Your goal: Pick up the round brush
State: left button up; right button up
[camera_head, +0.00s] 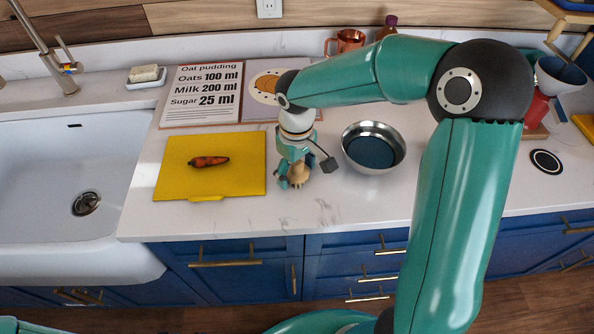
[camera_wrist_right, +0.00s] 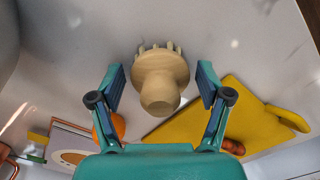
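The round brush (camera_head: 298,174) is pale wood with a knob handle and stands on the white counter, between the yellow board and the metal bowl. In the right wrist view the brush (camera_wrist_right: 160,82) shows its knob toward the camera and its bristles at the far side. My right gripper (camera_head: 305,174) is over it, pointing down. In the right wrist view the right gripper (camera_wrist_right: 160,74) is open, with one finger on each side of the brush and a gap to each. My left gripper is not in view.
A metal bowl (camera_head: 348,148) stands close on the right. A recipe board (camera_head: 170,108) lies behind, and a sink (camera_head: 40,160) is at the left.

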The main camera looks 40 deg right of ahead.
jog(key=c, duration=0.9)
jog(key=shift+o, duration=0.2)
jog(key=shift+r, duration=0.1)
notch_tip(320, 180, up, 20)
